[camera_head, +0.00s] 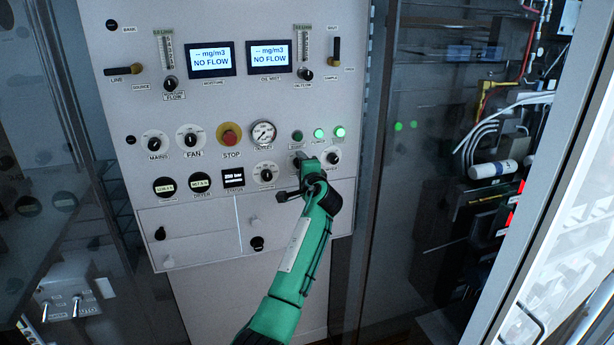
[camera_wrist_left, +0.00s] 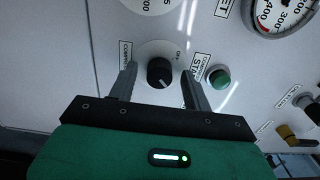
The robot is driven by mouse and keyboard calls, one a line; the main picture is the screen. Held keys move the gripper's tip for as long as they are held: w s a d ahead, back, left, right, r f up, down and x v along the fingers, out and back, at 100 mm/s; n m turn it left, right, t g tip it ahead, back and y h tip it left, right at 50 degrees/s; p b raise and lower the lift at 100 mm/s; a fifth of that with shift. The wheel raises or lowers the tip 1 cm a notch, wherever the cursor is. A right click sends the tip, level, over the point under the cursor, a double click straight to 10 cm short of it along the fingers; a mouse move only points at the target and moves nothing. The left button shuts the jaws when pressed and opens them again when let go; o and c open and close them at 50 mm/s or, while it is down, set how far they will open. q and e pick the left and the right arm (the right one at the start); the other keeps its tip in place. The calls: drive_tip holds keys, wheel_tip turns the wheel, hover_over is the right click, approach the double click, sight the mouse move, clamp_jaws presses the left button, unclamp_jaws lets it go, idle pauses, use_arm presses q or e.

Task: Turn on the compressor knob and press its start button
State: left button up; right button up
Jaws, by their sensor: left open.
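The compressor knob (camera_wrist_left: 160,72) is black on a round white dial, and it sits between the two fingers of my left gripper (camera_wrist_left: 158,77) in the wrist view. The gripper is open, with a gap showing on each side of the knob. In the head view my left gripper (camera_head: 299,160) is at the panel and covers most of the knob. The start button (camera_wrist_left: 219,77) is round and green, just right of the right finger in the wrist view; in the head view the start button (camera_head: 297,136) is above the gripper. My right gripper is not in view.
The white panel (camera_head: 205,110) carries a red stop button (camera_head: 230,136), a pressure gauge (camera_head: 263,133), two "NO FLOW" displays (camera_head: 212,59) and several other knobs. An open-looking bay with pipes (camera_head: 490,120) lies at right.

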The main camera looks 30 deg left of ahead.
use_arm(q)
drive_tip(key=b+v, duration=0.5)
drive_tip(key=v, duration=0.8)
drive_tip(key=shift+s, duration=0.1)
